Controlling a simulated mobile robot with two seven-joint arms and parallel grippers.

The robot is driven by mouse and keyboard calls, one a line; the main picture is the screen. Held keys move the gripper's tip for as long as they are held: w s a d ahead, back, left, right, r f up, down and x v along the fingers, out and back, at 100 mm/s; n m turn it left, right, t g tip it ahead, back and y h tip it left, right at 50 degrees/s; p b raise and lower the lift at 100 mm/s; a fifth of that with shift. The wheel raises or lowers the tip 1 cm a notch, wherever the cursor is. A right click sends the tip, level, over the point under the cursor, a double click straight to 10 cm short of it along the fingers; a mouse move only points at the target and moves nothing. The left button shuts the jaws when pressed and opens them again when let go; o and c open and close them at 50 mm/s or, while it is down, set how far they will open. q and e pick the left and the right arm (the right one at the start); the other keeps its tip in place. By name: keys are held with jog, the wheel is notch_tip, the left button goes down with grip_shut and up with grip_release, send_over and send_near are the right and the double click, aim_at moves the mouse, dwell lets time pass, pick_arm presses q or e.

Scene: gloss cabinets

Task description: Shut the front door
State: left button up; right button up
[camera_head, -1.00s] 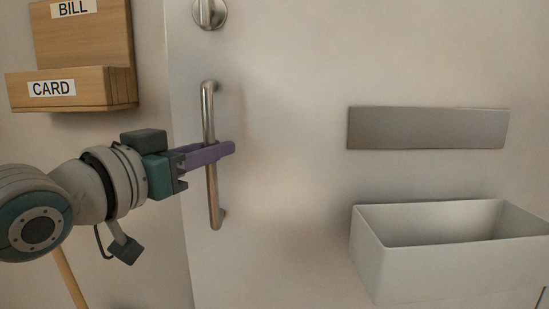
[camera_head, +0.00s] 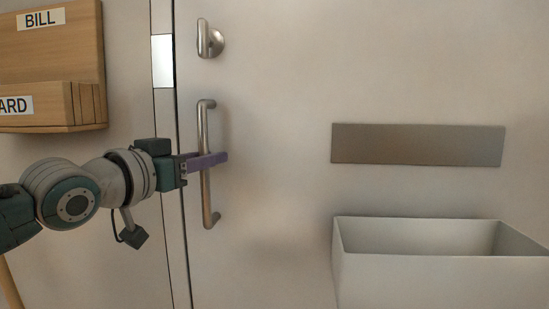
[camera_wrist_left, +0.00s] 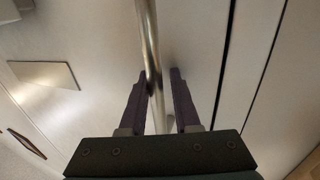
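The front door (camera_head: 275,100) is pale, with a vertical metal pull handle (camera_head: 203,135) near its left edge and a metal thumb-turn (camera_head: 210,40) above. Dark vertical lines and a jamb strip with a bright metal plate (camera_head: 162,60) show beside that edge; I cannot tell whether the door is fully shut. My left gripper (camera_head: 222,157) reaches from the left, its purple fingers straddling the handle. In the left wrist view, the handle (camera_wrist_left: 149,40) passes between the fingers (camera_wrist_left: 158,78), with narrow gaps beside it. My right gripper is out of view.
A metal mail-slot plate (camera_head: 418,145) is on the door, with an open white box (camera_head: 430,282) below it. A wooden holder (camera_head: 60,55) labelled BILL hangs on the wall at left. A wooden stick (camera_head: 10,284) shows at lower left.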

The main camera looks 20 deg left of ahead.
pick_arm(q)
jog(key=o, duration=0.3)
jog(key=shift+r, duration=0.1)
jog(key=s+a+p, duration=0.1)
jog(key=s+p, duration=0.1)
jog(key=s, duration=0.8)
jog(key=shift+a, duration=0.35)
